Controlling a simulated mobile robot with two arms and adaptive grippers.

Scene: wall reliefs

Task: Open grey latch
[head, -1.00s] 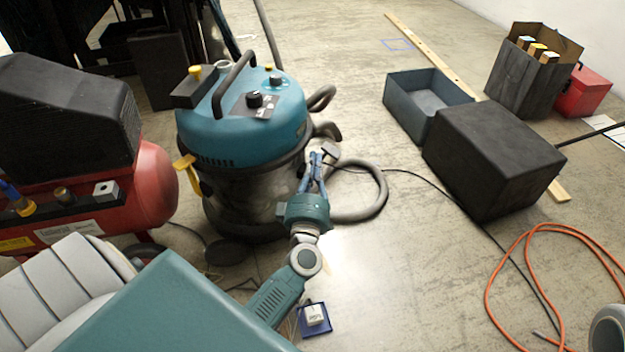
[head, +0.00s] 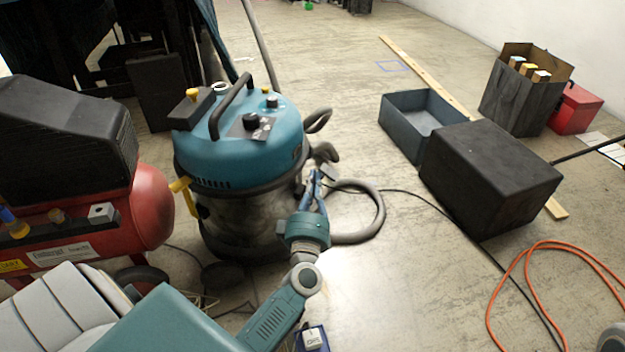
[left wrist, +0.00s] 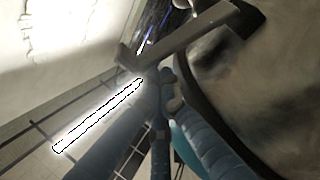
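The grey latch (head: 327,172) is a small grey piece at the right side of the teal-topped vacuum (head: 235,150), just below its lid rim. My left gripper (head: 315,174) reaches up to it from below, its two blue fingers close together and their tips at the latch. In the left wrist view a grey bar, which looks like the latch (left wrist: 185,35), crosses above the converging fingertips (left wrist: 155,78) beside the dark drum. I cannot tell whether the fingers grip it or only touch it. My right gripper is not in view.
A yellow latch (head: 184,192) sits on the vacuum's left side. A red compressor (head: 150,205) stands to the left. A grey hose (head: 372,220) curls right of the vacuum. A black box (head: 490,178), an open blue-grey bin (head: 405,138) and an orange cable (head: 500,285) lie further right.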

